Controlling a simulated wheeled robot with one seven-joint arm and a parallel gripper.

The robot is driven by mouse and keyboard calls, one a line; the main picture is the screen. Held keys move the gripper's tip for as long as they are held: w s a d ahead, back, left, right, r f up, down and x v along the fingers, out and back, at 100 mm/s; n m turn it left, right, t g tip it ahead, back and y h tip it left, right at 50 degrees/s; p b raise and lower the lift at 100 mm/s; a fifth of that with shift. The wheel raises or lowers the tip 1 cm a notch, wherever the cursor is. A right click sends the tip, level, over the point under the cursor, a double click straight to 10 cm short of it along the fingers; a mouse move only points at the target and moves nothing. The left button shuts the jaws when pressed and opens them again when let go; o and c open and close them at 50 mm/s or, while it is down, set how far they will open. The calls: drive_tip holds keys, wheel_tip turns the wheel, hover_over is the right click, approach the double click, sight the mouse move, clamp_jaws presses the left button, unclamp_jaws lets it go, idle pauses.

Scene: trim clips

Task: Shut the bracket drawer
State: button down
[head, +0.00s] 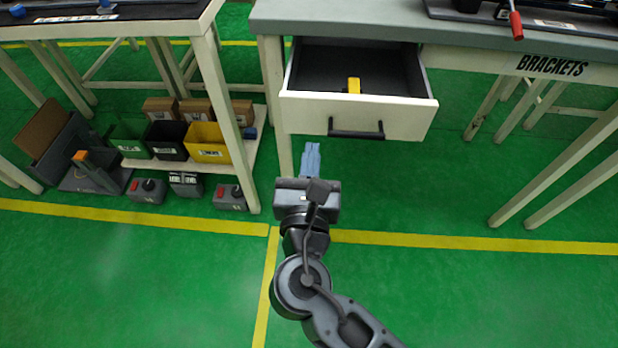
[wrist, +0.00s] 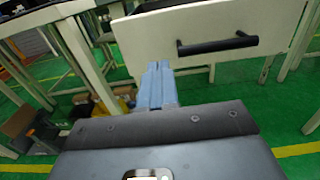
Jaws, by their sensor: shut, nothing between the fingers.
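The bracket drawer (head: 357,113) is pulled out from under the grey-topped workbench, and its dark inside shows. A small yellow object (head: 353,85) lies in it. A black bar handle (head: 356,130) is on its cream front. The drawer front also shows in the wrist view (wrist: 145,45), with the handle (wrist: 217,44) to the right of the fingers. My gripper (head: 311,153) is shut and empty, with its blue-grey fingers below and left of the handle in the head view. In the wrist view the fingertips (wrist: 157,68) overlap the drawer front's lower edge; I cannot tell whether they touch.
The workbench (head: 400,22) has a "BRACKETS" label (head: 552,66) right of the drawer. A low shelf at left holds green, black and yellow bins (head: 209,155), with grey boxes (head: 147,191) on the floor before it. Green floor is open around my arm.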

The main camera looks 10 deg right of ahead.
sight(321, 83)
drive_tip(key=shift+x, duration=3.05)
drive_tip(key=x, duration=1.7)
drive_tip(key=shift+w+f, duration=0.15)
drive_tip(key=shift+w+d, duration=0.15)
drive_tip(key=shift+w, duration=0.15)
drive_tip(key=shift+w+d+r+b, duration=0.1)
drive_tip(key=shift+w+r+b, duration=0.1)
drive_tip(key=shift+b, duration=0.1)
drive_tip(key=shift+d, duration=0.1)
drive_tip(key=shift+s, duration=0.1)
